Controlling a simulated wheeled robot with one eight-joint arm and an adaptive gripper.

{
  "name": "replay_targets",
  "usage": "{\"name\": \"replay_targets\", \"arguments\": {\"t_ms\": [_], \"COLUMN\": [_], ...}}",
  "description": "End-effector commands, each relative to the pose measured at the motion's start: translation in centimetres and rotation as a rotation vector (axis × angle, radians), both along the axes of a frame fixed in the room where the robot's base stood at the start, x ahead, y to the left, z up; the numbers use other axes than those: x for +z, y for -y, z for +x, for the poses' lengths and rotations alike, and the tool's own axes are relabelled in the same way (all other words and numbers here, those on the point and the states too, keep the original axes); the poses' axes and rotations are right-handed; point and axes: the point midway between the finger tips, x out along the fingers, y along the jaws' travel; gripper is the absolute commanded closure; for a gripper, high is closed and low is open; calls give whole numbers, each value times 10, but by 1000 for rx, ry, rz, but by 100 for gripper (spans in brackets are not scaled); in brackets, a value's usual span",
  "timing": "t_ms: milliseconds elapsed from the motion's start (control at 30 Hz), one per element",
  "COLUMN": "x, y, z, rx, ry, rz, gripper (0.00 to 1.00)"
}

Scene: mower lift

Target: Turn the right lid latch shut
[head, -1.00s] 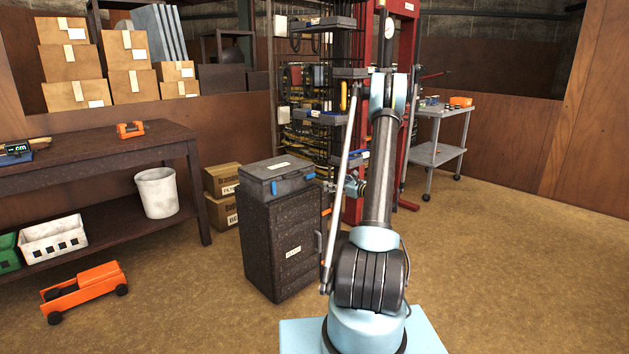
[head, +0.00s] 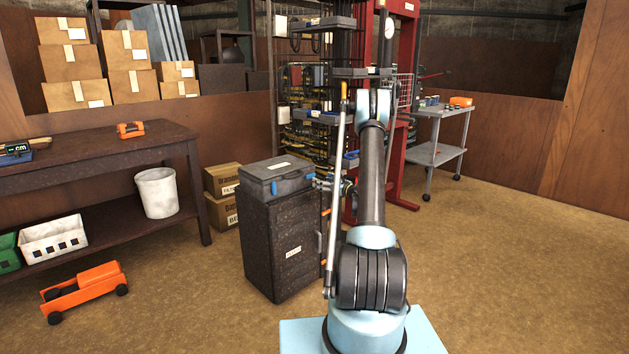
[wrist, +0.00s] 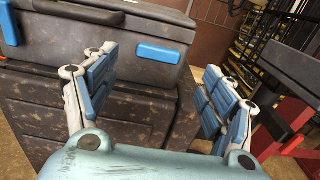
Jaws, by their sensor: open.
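The grey toolbox (head: 277,177) sits on top of a dark cabinet (head: 285,245). Its right lid latch (wrist: 158,54) is blue and lies level across the front near the lid seam in the wrist view. The left latch (wrist: 8,22) is blue and stands upright. In the head view the right latch (head: 309,176) is a small blue spot at the box's right front. My gripper (wrist: 158,66) is open and empty, its padded fingers either side of the right latch in the picture. I cannot tell if they touch the box. In the head view my gripper (head: 326,184) is right beside the toolbox.
The toolbox handle (wrist: 75,12) lies between the latches. A red frame (head: 405,110) and shelving rack stand behind my arm. A workbench (head: 100,150) is at the left, and an orange toy-like truck (head: 83,290) is on the floor. The floor at the right is clear.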

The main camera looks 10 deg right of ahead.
Motion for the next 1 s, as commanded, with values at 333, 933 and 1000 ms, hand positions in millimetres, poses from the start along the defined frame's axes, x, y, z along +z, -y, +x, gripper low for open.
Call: {"name": "replay_targets", "arguments": {"t_ms": [333, 933, 1000], "x": [0, 0, 0], "y": [-33, -42, -42], "z": [44, 58, 58], "rx": [2, 1, 1], "ry": [0, 0, 0], "rz": [0, 0, 0], "gripper": [23, 39, 55]}}
